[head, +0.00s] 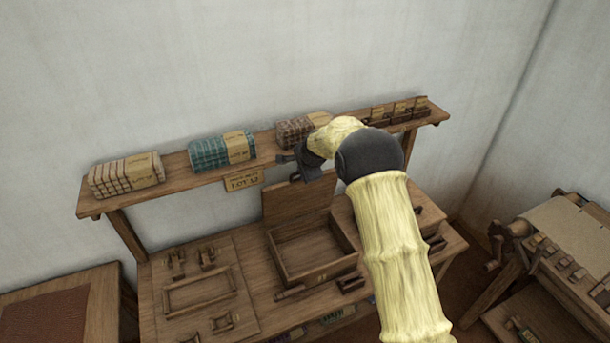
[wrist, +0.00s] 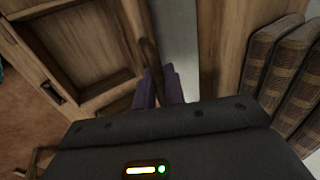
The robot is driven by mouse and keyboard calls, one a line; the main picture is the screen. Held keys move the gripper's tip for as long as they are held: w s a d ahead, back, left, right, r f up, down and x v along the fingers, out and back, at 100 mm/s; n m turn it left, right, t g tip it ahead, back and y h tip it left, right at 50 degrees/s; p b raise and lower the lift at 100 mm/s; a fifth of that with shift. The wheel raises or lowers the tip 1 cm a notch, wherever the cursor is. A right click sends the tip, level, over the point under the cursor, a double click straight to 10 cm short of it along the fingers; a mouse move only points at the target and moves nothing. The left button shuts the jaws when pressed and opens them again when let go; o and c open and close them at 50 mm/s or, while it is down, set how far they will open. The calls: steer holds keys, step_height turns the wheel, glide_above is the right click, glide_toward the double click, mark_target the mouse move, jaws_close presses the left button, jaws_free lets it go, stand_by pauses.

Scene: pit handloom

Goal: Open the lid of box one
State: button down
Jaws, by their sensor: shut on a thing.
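An open wooden box (head: 318,275) stands on the bench, its empty inside showing. Its lid (head: 298,203) is raised about upright at the back edge. My gripper (head: 296,168) is at the top edge of this lid, shut on it; my arm comes over from the right. In the wrist view the two fingers (wrist: 159,86) stand on either side of a thin wooden edge (wrist: 145,40), with the open box (wrist: 75,60) to the left. I cannot read which number the box bears. A second wooden box (head: 345,222) stands to its right, partly hidden by my arm.
The shelf behind holds cloth bundles: beige (head: 126,174), teal (head: 222,151) and brown (head: 300,129). A label (head: 244,180) hangs from its front edge. A board with a wooden frame (head: 200,292) lies left on the bench. Another wooden stand (head: 560,260) is at the right.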

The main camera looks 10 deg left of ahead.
steer(key=shift+f, duration=0.1)
steer(key=c, duration=1.6)
jaws_free()
steer(key=shift+w, duration=0.1)
steer(key=shift+d, duration=0.25)
steer(key=shift+a, duration=0.1)
steer(key=shift+s+a+r+b, duration=0.1)
steer(key=shift+s+r+b, duration=0.2)
steer(key=shift+r, duration=0.15)
steer(key=b+v, duration=0.1)
steer(key=v, duration=0.4)
steer(key=b+v, duration=0.2)
steer(key=v, duration=0.4)
steer(key=b+v, duration=0.2)
steer(key=v, duration=0.3)
steer(key=shift+w+d+r, duration=0.1)
steer(key=shift+d, duration=0.35)
